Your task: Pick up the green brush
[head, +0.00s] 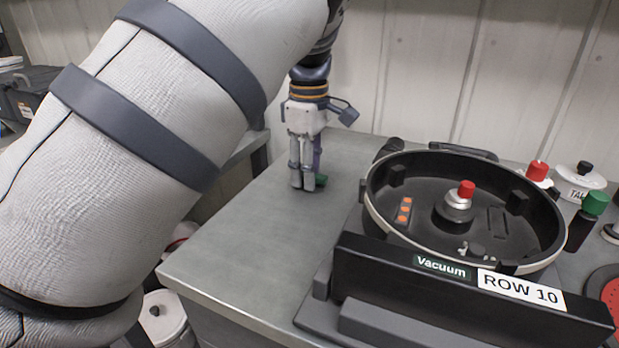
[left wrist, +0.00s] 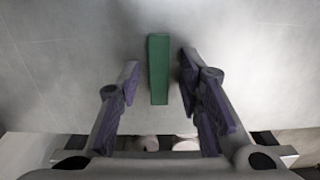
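The green brush (left wrist: 158,68) shows in the left wrist view as a long green block on the grey table. It lies between the two fingers of my left gripper (left wrist: 158,82), with a gap on each side. The gripper is open, and I see no finger touching the brush. In the head view, my left gripper (head: 308,184) points down at the table, left of the round black meter housing. Only a small green end of the brush (head: 320,180) shows there, beside the fingertips; the rest is hidden behind them. My right gripper is in neither view.
The round black seed meter housing (head: 378,206) stands right of the gripper, with a "Vacuum ROW 10" bar (head: 385,283) in front. Red-capped, white and green-capped containers (head: 594,205) stand at the right. The grey table (head: 235,245) is clear in front of the gripper.

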